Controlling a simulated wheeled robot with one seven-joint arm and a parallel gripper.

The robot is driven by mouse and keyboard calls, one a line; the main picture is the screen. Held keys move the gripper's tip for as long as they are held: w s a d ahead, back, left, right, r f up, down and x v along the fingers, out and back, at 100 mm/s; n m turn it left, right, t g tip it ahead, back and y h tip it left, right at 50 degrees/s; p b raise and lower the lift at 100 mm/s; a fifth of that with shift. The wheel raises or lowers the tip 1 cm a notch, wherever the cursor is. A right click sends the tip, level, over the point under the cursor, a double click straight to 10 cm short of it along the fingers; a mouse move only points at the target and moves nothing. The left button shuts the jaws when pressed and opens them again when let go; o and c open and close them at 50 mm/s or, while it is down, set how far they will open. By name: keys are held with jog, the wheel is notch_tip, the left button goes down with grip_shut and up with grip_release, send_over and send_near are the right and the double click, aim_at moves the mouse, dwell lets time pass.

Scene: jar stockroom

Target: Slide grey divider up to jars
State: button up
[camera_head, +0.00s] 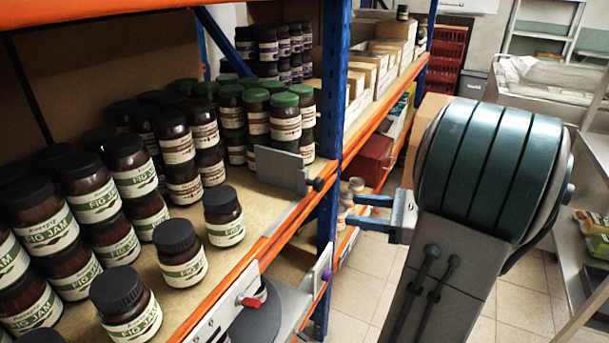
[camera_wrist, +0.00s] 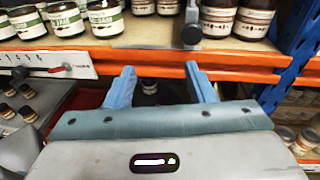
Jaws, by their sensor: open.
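The grey divider (camera_head: 280,168) stands upright on the shelf board, with a dark knob (camera_head: 318,184) at its front end by the orange beam. In the wrist view the divider (camera_wrist: 193,14) shows nearly edge-on, with its knob (camera_wrist: 191,35) above the beam. Fig jam jars (camera_head: 224,217) stand left of it with bare board between. Jars with green lids (camera_head: 285,117) stand behind and beyond it. My gripper (camera_head: 352,211) is open and empty, in front of the shelf and below the knob. In the wrist view my gripper's blue fingers (camera_wrist: 160,78) are spread, apart from the divider.
The orange shelf beam (camera_head: 262,246) runs along the front. A blue upright (camera_head: 332,110) stands just right of the divider. A panel with a red lever (camera_head: 250,301) and jars on a lower level lie below. Open floor (camera_head: 370,255) is at right.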

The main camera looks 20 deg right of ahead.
aim_at(322, 184)
jog(key=w+a, duration=0.1)
jog(key=w, duration=0.2)
jog(key=w+a+m+t, duration=0.1)
jog(key=w+a, duration=0.1)
jog(key=w, duration=0.2)
jog(key=w+a+m+t+p, duration=0.1)
jog(key=w, duration=0.3)
jog(key=shift+w+a+r+h, duration=0.15)
jog(key=shift+a+r+h, duration=0.1)
jog(key=shift+r+h, duration=0.15)
grip_shut()
